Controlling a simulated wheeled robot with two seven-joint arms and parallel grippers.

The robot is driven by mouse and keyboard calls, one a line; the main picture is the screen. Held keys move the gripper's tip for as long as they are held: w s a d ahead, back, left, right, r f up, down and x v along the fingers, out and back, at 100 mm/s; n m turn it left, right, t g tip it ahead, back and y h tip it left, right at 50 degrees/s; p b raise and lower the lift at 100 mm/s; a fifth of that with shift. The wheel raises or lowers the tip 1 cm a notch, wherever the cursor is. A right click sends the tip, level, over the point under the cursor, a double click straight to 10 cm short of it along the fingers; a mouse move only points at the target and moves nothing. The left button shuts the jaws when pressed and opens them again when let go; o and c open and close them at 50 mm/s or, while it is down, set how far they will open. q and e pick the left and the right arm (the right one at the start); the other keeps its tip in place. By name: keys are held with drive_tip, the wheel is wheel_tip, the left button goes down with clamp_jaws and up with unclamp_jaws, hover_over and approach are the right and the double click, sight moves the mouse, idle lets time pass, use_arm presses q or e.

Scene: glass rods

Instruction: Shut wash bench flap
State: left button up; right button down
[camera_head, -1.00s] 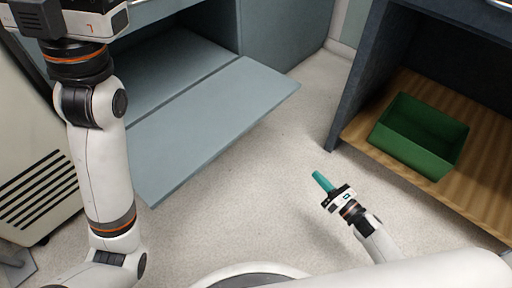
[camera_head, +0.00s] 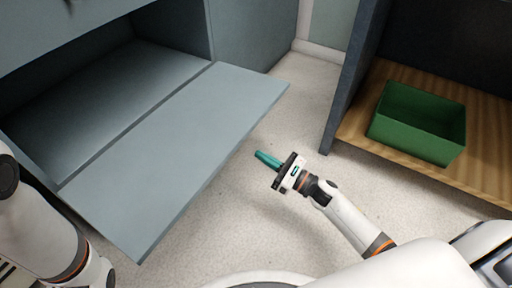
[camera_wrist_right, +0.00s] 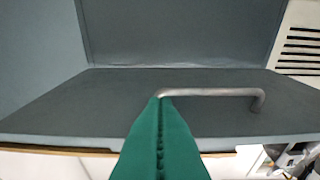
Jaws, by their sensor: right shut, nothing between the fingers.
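The wash bench flap (camera_head: 185,140) is a blue-grey panel, lowered open and sticking out flat from the bench front. In the right wrist view its dark face (camera_wrist_right: 120,100) carries a grey bar handle (camera_wrist_right: 215,92). My right gripper (camera_head: 265,159), with teal fingers, is shut and empty, low beside the flap's outer edge in the head view. In the right wrist view its fingertips (camera_wrist_right: 160,105) overlap the handle's left end; I cannot tell if they touch. My left gripper is out of view; only part of that arm shows at lower left.
The bench opening (camera_head: 120,85) behind the flap looks empty. At right, a dark cabinet (camera_head: 352,85) has a wooden shelf (camera_head: 365,128) holding a green open box (camera_head: 415,140). Bare speckled floor (camera_head: 290,120) lies between the flap and the cabinet.

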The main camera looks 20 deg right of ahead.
drive_tip(key=r, duration=0.1)
drive_tip(key=w+a+r+b, duration=0.1)
drive_tip(key=r, duration=0.1)
drive_tip(key=w+r, duration=0.1)
drive_tip(key=shift+a+r, duration=0.25)
drive_tip(key=shift+a, duration=0.05)
